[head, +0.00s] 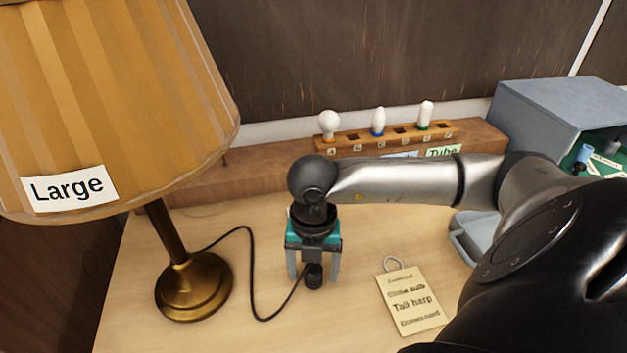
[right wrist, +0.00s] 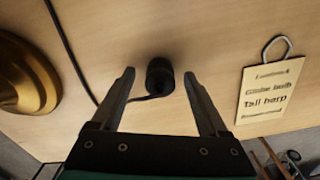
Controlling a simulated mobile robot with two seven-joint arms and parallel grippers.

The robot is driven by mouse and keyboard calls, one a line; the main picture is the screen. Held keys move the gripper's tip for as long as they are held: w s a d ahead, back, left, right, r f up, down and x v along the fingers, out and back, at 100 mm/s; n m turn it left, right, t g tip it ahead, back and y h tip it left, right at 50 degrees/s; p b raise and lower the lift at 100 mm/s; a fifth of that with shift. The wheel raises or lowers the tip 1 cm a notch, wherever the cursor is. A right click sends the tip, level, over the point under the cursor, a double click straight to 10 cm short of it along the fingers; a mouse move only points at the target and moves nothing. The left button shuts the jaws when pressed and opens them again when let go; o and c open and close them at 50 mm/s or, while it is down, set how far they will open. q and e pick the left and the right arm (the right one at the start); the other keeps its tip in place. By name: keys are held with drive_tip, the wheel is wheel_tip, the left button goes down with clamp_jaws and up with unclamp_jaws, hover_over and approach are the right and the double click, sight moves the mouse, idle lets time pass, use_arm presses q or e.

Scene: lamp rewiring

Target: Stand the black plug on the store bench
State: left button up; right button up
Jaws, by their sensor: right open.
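The black plug (head: 314,276) is on the light wooden bench (head: 358,235), at the end of a black cord that runs to the lamp. In the right wrist view the plug (right wrist: 159,77) shows as a short dark cylinder, between and just beyond the fingertips. My right gripper (head: 314,272) points down over it with its fingers apart, one on each side. In the right wrist view the open fingers (right wrist: 158,76) show clear gaps to the plug and hold nothing. My left gripper is in neither view.
A brass lamp base (head: 194,287) with a large shade (head: 110,100) stands at the left. A paper tag (head: 409,300) lies right of the plug. A wooden rack (head: 385,139) with several bulbs and a grey-blue box (head: 555,105) stand at the back.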

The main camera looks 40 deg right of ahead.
sight(314, 269)
drive_tip(key=shift+r, duration=0.1)
wheel_tip(314, 269, up, 15)
drive_tip(key=p, duration=0.2)
idle(0.4)
